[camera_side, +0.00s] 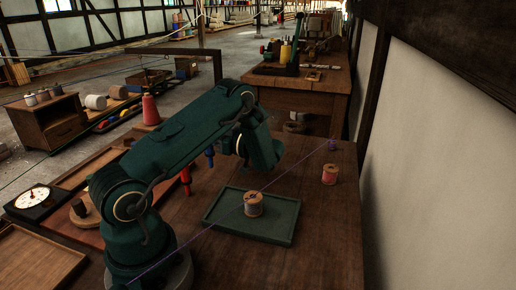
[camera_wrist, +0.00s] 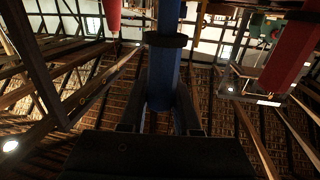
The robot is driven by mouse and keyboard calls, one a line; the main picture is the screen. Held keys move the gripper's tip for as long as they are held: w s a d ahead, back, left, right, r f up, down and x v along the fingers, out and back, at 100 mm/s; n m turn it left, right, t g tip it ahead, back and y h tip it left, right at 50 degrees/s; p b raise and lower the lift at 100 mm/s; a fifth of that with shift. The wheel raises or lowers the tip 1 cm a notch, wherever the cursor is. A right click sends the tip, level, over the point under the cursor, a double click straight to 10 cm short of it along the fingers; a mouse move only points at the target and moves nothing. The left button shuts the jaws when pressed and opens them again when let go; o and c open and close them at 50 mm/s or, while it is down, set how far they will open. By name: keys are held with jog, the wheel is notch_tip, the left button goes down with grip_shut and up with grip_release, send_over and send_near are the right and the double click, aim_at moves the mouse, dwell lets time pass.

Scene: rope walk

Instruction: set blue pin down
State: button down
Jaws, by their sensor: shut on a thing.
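The blue pin (camera_wrist: 164,75) stands lengthwise in the wrist view, between the two dark fingers of my gripper (camera_wrist: 160,118), which is shut on it. In the side view the blue pin (camera_side: 211,158) shows just below my forearm, roughly upright. My gripper is hidden behind the arm there. Whether the pin's lower end touches anything cannot be told. A red pin (camera_side: 186,180) shows to its left and nearer. In the wrist view, one red shape (camera_wrist: 113,14) is at the top left and a larger red one (camera_wrist: 289,52) at the right.
A green tray (camera_side: 225,225) holding a wooden spool (camera_side: 253,204) lies on the bench (camera_side: 325,235). A reddish spool (camera_side: 329,175) and a small purple piece (camera_side: 332,145) are at the right. A thin line crosses above the tray. The bench's front right is clear.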

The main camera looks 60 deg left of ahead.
jog(key=shift+f, duration=1.05)
jog(key=shift+f, duration=0.2)
jog(key=c, duration=0.6)
grip_release()
jog(key=shift+c, duration=0.2)
